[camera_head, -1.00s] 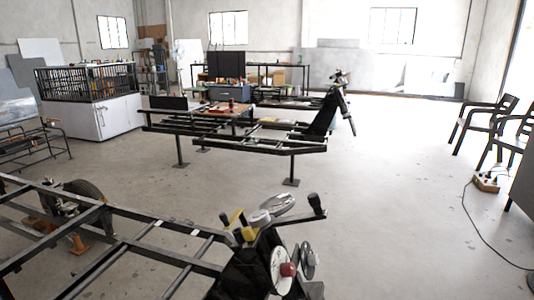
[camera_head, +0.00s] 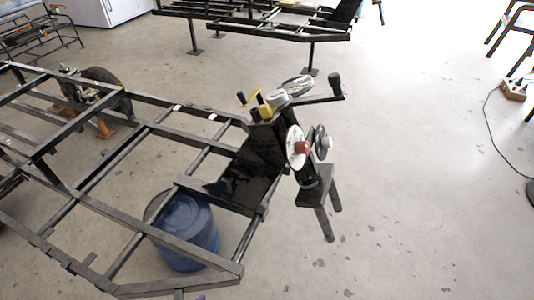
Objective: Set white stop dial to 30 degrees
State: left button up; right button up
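A white dial (camera_head: 294,147) with a red knob (camera_head: 302,148) faces toward the right on the side of a black post at the end of a black metal frame. Its markings are too small to read, so I cannot tell its angle. A second round grey-and-black wheel (camera_head: 321,142) sits just right of it. On top of the post are a grey disc or wheel (camera_head: 296,86), a black crank handle (camera_head: 334,82) and yellow levers (camera_head: 262,106). Neither of my grippers is in view.
The black frame (camera_head: 150,235) fills the lower left, with a blue barrel (camera_head: 186,228) under it. A black pedal-like plate on legs (camera_head: 318,190) hangs below the dial. A second frame (camera_head: 280,30) stands behind.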

aim_at(326, 142)
jog(key=z, duration=2.05)
jog(key=i, duration=1.8)
jog(key=u, duration=2.2)
